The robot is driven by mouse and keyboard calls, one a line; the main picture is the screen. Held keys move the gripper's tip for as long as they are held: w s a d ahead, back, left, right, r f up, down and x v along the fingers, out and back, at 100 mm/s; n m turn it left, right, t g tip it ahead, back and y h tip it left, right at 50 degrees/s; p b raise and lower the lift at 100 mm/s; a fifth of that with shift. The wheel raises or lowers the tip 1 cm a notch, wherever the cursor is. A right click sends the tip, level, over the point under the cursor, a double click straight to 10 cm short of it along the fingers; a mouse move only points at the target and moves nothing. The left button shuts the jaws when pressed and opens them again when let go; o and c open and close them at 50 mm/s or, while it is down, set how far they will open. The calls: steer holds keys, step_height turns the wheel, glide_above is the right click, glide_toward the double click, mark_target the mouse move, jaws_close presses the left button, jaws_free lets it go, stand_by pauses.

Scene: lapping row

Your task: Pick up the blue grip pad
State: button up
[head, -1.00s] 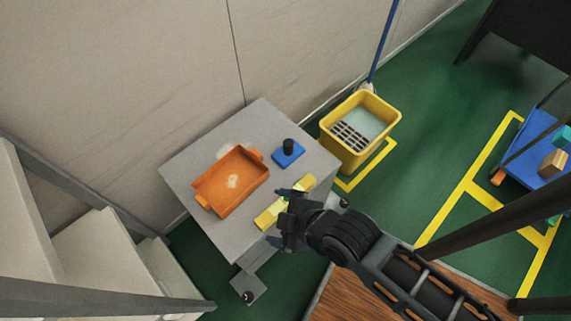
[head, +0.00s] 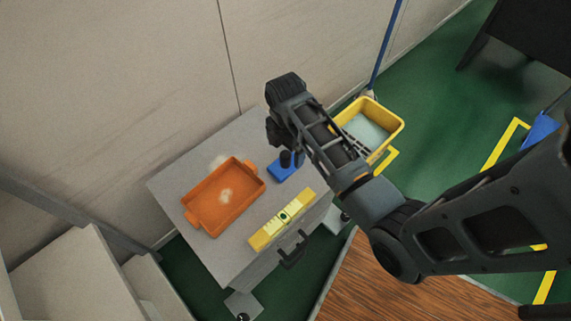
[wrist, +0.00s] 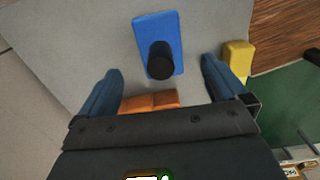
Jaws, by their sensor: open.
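The blue grip pad (head: 279,175) is a blue plate with a black knob, lying on the grey cart top (head: 183,170). In the head view my arm covers part of it. In the wrist view the blue grip pad (wrist: 157,26) lies ahead, with its knob (wrist: 160,62) pointing up toward the camera. My gripper (wrist: 162,66) is open and empty, with one finger on each side of the knob in the picture. Its height above the pad is hard to tell.
An orange tray (head: 196,222) stands left of the pad. A yellow spirit level (head: 268,232) lies near the cart's front edge. A yellow bucket (head: 395,119) stands on the floor to the right. The wall rises behind the cart.

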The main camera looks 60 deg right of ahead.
mark_target(285, 161)
step_height(285, 161, down, 7)
steer(key=shift+r+b, duration=0.2)
steer(key=shift+b, duration=0.5)
steer(key=shift+a, duration=0.1)
steer(key=shift+c, duration=0.3)
steer(key=c, duration=1.1)
steer(key=shift+r, duration=0.15)
step_height(285, 161, up, 4)
steer(key=shift+r+p, duration=0.2)
steer(key=shift+p, duration=0.5)
steer(key=s+d+r+p, duration=0.1)
steer(key=s+d+r, duration=0.1)
steer(key=s, duration=0.3)
steer(key=s+d+r, duration=0.2)
steer(key=s+r, duration=0.2)
steer(key=s, duration=0.2)
steer(key=shift+r+p, duration=0.15)
steer(key=shift+p, duration=0.25)
